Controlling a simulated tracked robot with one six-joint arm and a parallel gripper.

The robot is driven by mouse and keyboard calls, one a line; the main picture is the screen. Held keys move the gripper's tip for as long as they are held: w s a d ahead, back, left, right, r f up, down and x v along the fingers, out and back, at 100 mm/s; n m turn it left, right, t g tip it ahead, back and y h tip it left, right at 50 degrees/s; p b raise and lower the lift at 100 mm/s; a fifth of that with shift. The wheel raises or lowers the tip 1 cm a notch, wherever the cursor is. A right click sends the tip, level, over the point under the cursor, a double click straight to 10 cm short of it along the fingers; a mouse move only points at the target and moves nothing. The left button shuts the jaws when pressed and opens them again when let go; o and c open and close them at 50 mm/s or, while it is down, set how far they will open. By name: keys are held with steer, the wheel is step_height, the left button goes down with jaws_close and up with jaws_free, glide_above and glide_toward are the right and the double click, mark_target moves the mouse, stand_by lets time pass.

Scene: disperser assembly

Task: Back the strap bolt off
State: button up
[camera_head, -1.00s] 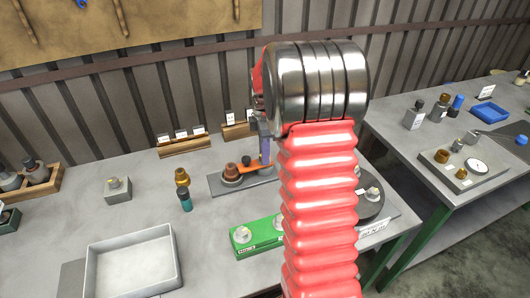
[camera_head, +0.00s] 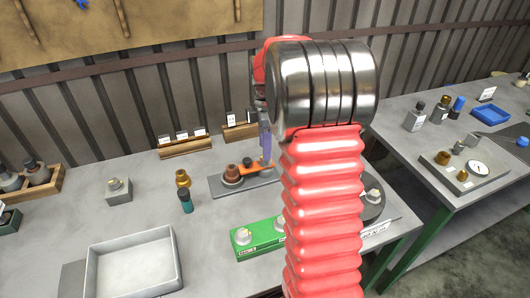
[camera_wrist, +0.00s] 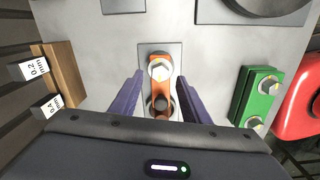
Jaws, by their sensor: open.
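In the wrist view an orange strap (camera_wrist: 160,88) lies on a grey plate (camera_wrist: 147,135). A silver hex strap bolt (camera_wrist: 159,68) with a washer sits at its far end. A dark brown round part (camera_wrist: 158,106) is at its near end. The head view shows the strap (camera_head: 250,168) reaching right from the brown part (camera_head: 232,172). My gripper (camera_wrist: 160,76) is open, its purple fingers on either side of the bolt and strap, with gaps showing. In the head view my gripper (camera_head: 265,148) is over the strap's right end, and my arm hides the bolt.
A green block with bolts (camera_head: 257,238) lies in front of the plate. Card holders (camera_head: 184,145) stand behind. A brass piece (camera_head: 182,178) and a teal bottle (camera_head: 186,203) stand to the left. An empty grey tray (camera_head: 134,263) is at the front left.

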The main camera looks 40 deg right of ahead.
step_height(320, 180, up, 10)
stand_by(0.4)
stand_by(0.5)
